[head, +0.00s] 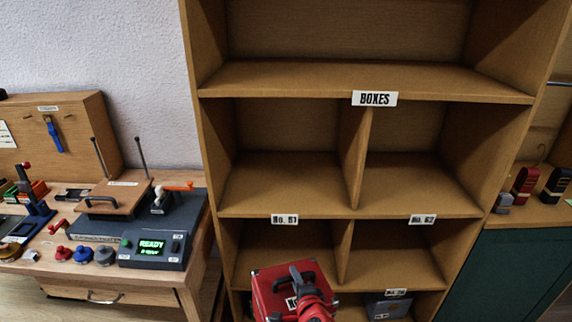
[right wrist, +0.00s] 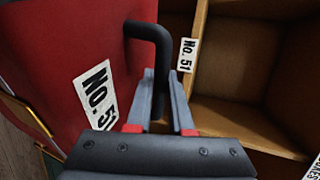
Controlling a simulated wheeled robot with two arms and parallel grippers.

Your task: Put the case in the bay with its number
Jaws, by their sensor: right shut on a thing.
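The red case (head: 268,286) hangs low in front of the shelf unit, at the bottom of the head view. In the right wrist view its red side (right wrist: 65,50) carries a "No. 51" label (right wrist: 96,93). My right gripper (head: 303,278) is shut on the case's black handle, which shows in the right wrist view (right wrist: 152,32). The shelf has a "No. 51" label (head: 284,219) on the left of its middle board and another number label (head: 422,219), perhaps 52, on the right. The two upper bays by these labels are empty. My left gripper is out of view.
A "BOXES" label (head: 374,98) is on the board above. A divider (head: 357,158) separates the bays. A grey case (head: 388,306) sits at the lower right. A workbench with a control box (head: 160,240) stands left; a green cabinet (head: 510,270) stands right.

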